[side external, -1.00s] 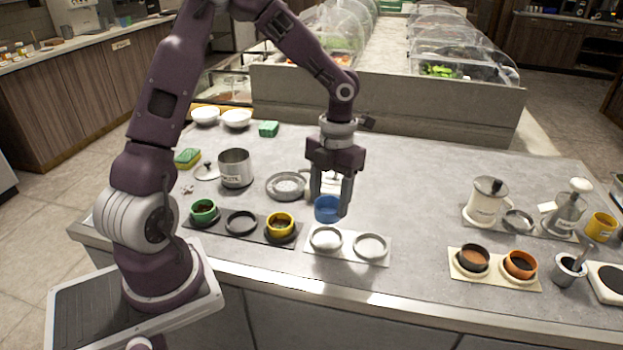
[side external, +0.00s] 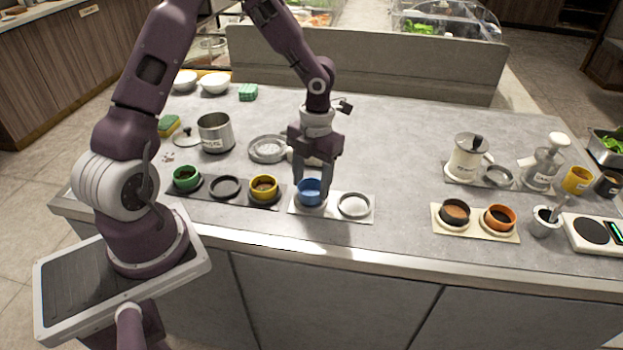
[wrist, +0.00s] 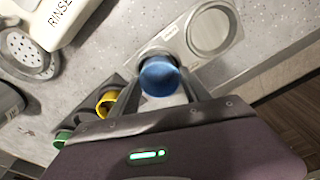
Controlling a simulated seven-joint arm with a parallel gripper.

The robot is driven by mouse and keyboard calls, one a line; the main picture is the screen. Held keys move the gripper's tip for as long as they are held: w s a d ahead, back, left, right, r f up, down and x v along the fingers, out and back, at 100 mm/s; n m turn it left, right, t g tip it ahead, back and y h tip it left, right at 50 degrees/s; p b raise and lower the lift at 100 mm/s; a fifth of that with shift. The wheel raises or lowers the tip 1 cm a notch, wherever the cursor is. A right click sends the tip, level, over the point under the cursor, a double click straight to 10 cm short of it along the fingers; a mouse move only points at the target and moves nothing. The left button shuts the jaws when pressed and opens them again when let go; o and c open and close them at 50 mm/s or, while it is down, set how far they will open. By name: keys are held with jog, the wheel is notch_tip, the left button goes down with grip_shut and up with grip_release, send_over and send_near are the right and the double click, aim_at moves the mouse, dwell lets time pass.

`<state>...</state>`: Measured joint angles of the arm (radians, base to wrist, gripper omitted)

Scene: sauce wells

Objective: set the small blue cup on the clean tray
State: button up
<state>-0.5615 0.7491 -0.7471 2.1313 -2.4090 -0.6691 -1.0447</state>
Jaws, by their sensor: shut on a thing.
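The small blue cup (side external: 310,199) is between the fingers of my gripper (side external: 311,187), which is shut on it. The cup is upright in the side view, at the left well of a pale two-well tray (side external: 333,208). Whether its base touches the well is hidden. The tray's right well (side external: 354,205) is empty. In the wrist view the blue cup (wrist: 158,77) sits between the fingertips (wrist: 160,88), over the near well. The tray (wrist: 184,45) has a small label, too small to read.
Left is a dark tray with a green cup (side external: 186,177), an empty ring (side external: 225,187) and a yellow cup (side external: 263,188). A steel pot (side external: 215,133) stands behind. Right is a cream tray with a dark cup (side external: 455,212) and an orange cup (side external: 499,218). Counter between the trays is clear.

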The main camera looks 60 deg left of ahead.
jog(key=shift+f, duration=0.45)
dwell(0.4)
jog(key=o, duration=1.6)
jog(key=shift+o, duration=0.2)
jog(key=shift+r, duration=0.1)
notch_tip(320, 180, up, 8)
